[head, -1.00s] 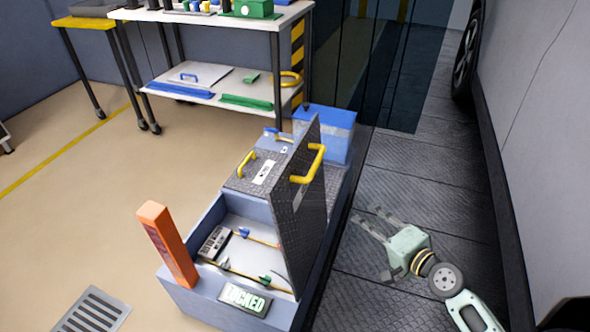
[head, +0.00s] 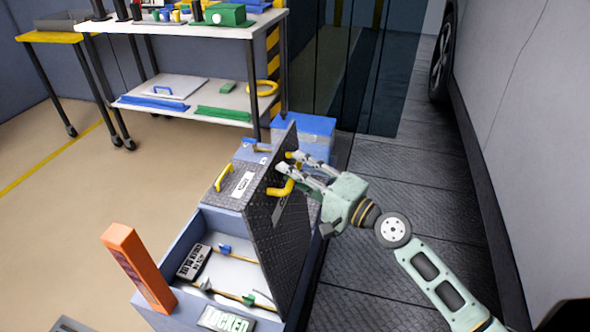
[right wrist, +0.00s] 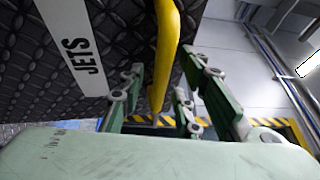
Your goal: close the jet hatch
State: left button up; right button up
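The jet hatch (head: 285,225) is a dark diamond-plate lid standing upright, open, on the blue-grey box (head: 165,290). Its white label reads JETS in the right wrist view (right wrist: 83,45). A yellow handle (head: 281,190) is on the hatch's right-hand face. My right gripper (head: 290,163) is at this handle. In the right wrist view the yellow handle (right wrist: 166,50) runs between the fingers, which stand apart on either side of it. I cannot tell whether any finger touches it. My left gripper is not in view.
Behind are a shut lid with a yellow handle (head: 224,177) and a blue container (head: 305,135). A white vehicle side (head: 520,130) bounds the right.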

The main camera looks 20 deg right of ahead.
jog(key=shift+w+a, duration=0.1)
jog(key=shift+w, duration=0.1)
jog(key=shift+c, duration=0.4)
grip_shut()
